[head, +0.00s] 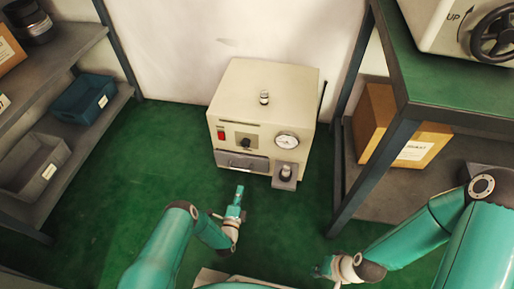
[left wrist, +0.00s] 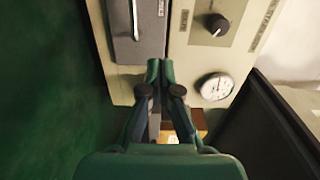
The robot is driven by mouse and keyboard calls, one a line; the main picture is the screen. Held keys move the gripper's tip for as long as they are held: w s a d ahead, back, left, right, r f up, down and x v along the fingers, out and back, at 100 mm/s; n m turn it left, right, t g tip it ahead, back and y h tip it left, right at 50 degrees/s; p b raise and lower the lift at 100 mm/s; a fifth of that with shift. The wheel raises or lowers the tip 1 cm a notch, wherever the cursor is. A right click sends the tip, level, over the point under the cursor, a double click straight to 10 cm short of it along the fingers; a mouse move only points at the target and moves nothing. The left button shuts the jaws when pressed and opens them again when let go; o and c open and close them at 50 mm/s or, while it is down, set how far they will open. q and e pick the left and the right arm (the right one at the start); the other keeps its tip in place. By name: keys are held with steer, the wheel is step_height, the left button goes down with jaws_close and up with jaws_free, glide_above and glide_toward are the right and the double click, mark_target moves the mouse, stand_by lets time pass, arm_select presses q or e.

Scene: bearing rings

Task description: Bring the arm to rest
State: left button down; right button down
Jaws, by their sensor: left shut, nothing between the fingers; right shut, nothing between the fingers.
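My left gripper (head: 239,194) is in the middle of the head view, just in front of the beige machine (head: 262,92). It is shut and empty. My right gripper (head: 322,268) is at the bottom of the head view, right of centre, low over the green floor. It is small and partly seen, shut with nothing held.
A shelf rack (head: 62,45) with blue and grey bins stands on the left. A green-topped bench (head: 440,90) stands on the right, with a cardboard box (head: 390,128) beneath and a white device with a handwheel (head: 495,35) on top. Green floor (head: 110,200) is free at left.

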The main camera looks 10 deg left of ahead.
arm_select(q)
steer(key=w+r+h, duration=0.1)
steer(key=w+r, duration=0.3)
steer(key=r, duration=0.4)
steer(key=w+r+h, duration=0.1)
steer(key=w+r, duration=0.3)
steer(key=r, duration=0.5)
steer(key=s+d+f+n+g+h, duration=0.1)
steer(key=s+d+n+g, duration=0.1)
steer(key=s+n+g, duration=0.65)
steer(key=s+d+f+n+g+h, duration=0.1)
steer(key=s+d+f+n+g, duration=0.2)
steer(key=s, duration=1.1)
steer(key=s+d+n+g+h, duration=0.1)
steer(key=s+n+g, duration=0.55)
steer(key=s, duration=0.55)
step_height(320, 180, up, 35)
steer(key=n+p, duration=0.1)
steer(key=p, duration=3.4)
steer(key=shift+d+f+n+t, duration=0.15)
steer(key=shift+d+n+t, duration=0.05)
steer(key=shift+n+t, duration=0.1)
